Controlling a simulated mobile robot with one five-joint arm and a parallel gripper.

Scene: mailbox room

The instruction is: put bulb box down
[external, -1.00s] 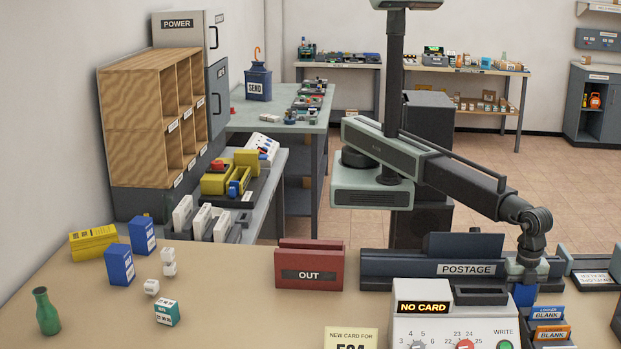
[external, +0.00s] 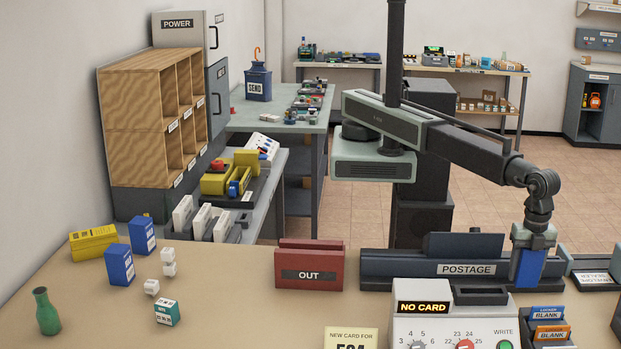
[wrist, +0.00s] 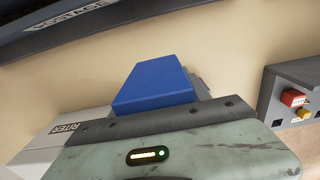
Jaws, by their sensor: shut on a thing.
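My gripper (external: 532,240) is shut on a blue box (external: 526,268). It points down and holds the box upright in front of the right end of the postage unit (external: 400,270). The box also shows in the wrist view (wrist: 155,84), beyond my gripper's housing, with a plain blue face. No label on it can be read, so I cannot confirm from print that it is the bulb box. The box's lower end looks clear of the tan counter (external: 240,318), though the gap is hard to judge.
The card writer (external: 452,325) and a rack of blank cards (external: 550,332) stand close in front. A red OUT tray (external: 309,268) is left of the postage unit. Two blue boxes (external: 119,265), a yellow box (external: 93,242) and a green bottle (external: 46,312) stand at the left. The counter's front middle-left is clear.

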